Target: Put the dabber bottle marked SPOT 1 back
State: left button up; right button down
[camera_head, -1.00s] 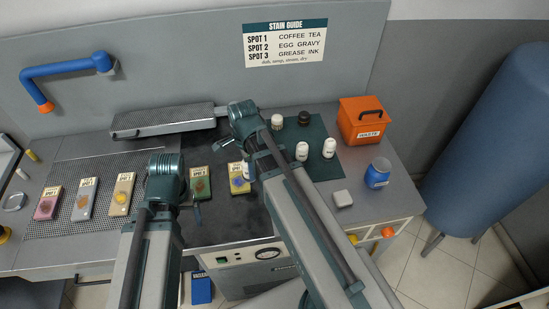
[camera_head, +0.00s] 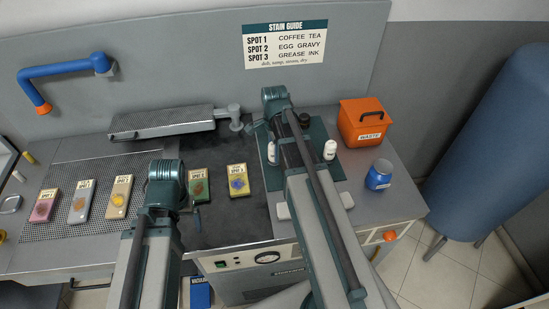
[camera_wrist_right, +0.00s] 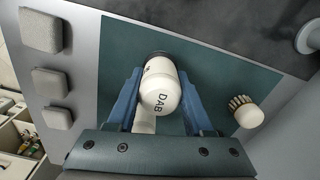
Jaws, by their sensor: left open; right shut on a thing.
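In the right wrist view my right gripper (camera_wrist_right: 160,110) is shut on a white dabber bottle (camera_wrist_right: 160,88) with DAB on it. Its SPOT number is not legible. The bottle is over the dark green mat (camera_wrist_right: 215,75). In the head view the held bottle (camera_head: 272,152) shows just left of my right arm, at the mat's left side; the gripper's fingers are mostly hidden by the arm. Another white bottle (camera_head: 330,149) stands on the mat (camera_head: 318,128), right of the arm. My left gripper (camera_head: 195,213) is open and empty by the green stain sample.
A dark-topped item (camera_head: 304,119) stands at the mat's back. An orange waste bin (camera_head: 363,122) and a blue jar (camera_head: 379,174) stand to the right. Stain samples (camera_head: 238,182) lie to the left.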

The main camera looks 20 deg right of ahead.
pick_arm(q)
jog(key=shift+f+b, duration=0.8)
jog(key=shift+f, duration=0.6)
pick_arm(e)
jog(key=shift+f, duration=1.4)
pick_arm(q)
jog(key=shift+f, duration=0.2)
pick_arm(e)
jog(key=shift+f, duration=0.15)
jog(key=shift+c, duration=1.5)
grip_release()
pick_arm(q)
jog(key=shift+r, duration=0.2)
notch_tip(320, 180, up, 12)
jog(key=p, duration=1.2)
pick_arm(e)
notch_tip(320, 180, up, 12)
jog(key=shift+r, duration=0.25)
jog(key=shift+f, duration=0.1)
pick_arm(q)
notch_tip(320, 180, down, 12)
jog(key=b, duration=1.2)
jog(key=shift+f, duration=0.1)
pick_arm(e)
notch_tip(320, 180, down, 12)
jog(key=shift+f, duration=0.1)
